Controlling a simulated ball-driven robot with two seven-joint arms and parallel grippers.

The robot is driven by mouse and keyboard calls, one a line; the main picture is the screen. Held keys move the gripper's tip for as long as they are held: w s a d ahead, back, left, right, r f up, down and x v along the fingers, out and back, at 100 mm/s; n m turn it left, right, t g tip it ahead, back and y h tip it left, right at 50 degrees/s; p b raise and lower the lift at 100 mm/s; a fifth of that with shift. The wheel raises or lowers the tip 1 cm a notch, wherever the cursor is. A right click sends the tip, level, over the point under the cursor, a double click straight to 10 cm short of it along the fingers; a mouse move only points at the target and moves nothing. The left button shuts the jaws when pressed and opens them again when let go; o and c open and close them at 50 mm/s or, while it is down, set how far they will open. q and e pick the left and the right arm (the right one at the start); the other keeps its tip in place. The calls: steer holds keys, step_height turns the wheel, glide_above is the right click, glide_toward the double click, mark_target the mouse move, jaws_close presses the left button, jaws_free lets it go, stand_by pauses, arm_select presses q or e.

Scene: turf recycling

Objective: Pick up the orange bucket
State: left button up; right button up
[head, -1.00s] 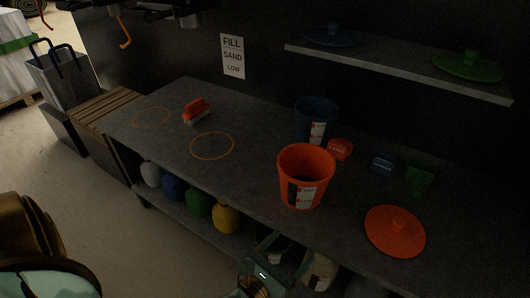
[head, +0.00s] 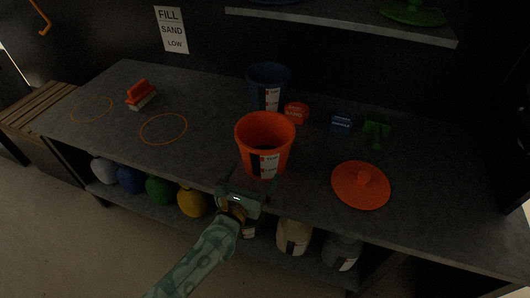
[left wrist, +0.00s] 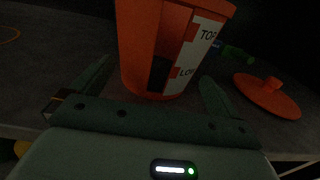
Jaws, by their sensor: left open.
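The orange bucket (head: 265,140) stands upright on the dark workbench (head: 205,100), with a black and white label on its front. In the left wrist view the bucket (left wrist: 150,50) is straight ahead, its lower part between and beyond the two fingers. My left gripper (head: 247,187) is open at the bench's front edge, just in front of the bucket; in the left wrist view its fingers (left wrist: 155,88) are spread wide with nothing held. My right gripper is not in view.
A blue bucket (head: 268,85) stands behind the orange one. An orange lid (head: 360,186) lies to the right, near a green scoop (head: 376,127). A red brush (head: 140,93) lies at left. A shelf (head: 340,24) hangs above. Several jugs (head: 192,202) sit below.

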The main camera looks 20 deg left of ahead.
arm_select(q)
steer(key=shift+w+f, duration=0.1)
steer(key=shift+w, duration=0.7)
steer(key=shift+w+d, duration=0.1)
steer(key=shift+w, duration=0.3)
steer(key=c, duration=0.8)
steer(key=shift+c, duration=0.3)
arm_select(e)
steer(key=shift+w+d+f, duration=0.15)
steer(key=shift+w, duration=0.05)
arm_select(q)
steer(key=shift+r, duration=0.2)
